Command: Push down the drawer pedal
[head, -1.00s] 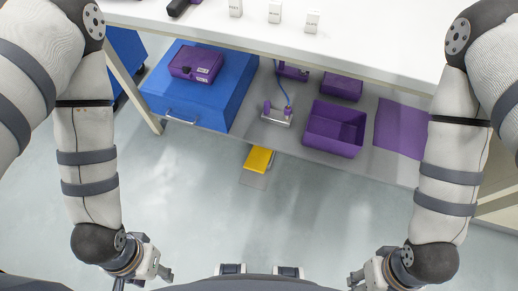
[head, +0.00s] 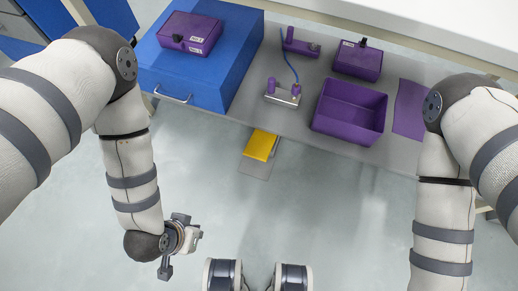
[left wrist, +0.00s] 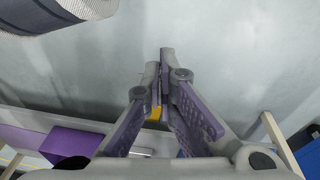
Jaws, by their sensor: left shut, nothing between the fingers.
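The yellow pedal (head: 261,145) sits on a grey plate on the floor, just in front of the grey shelf's edge. A bit of yellow also shows between the fingers in the left wrist view (left wrist: 155,114). The blue drawer unit (head: 218,70) with a silver handle stands behind and left of the pedal. My left gripper (head: 194,233) is in front and to the left of the pedal in the head view, apart from it. In the left wrist view its purple-padded fingers (left wrist: 163,56) are shut and empty. My right gripper is out of view below the frame.
The shelf (head: 235,140) holds purple devices (head: 283,92), an open purple bin (head: 350,112) and a purple mat (head: 409,108). A purple box (head: 190,35) rests on the blue unit. A white tabletop (head: 430,30) is above. The floor before the pedal is clear.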

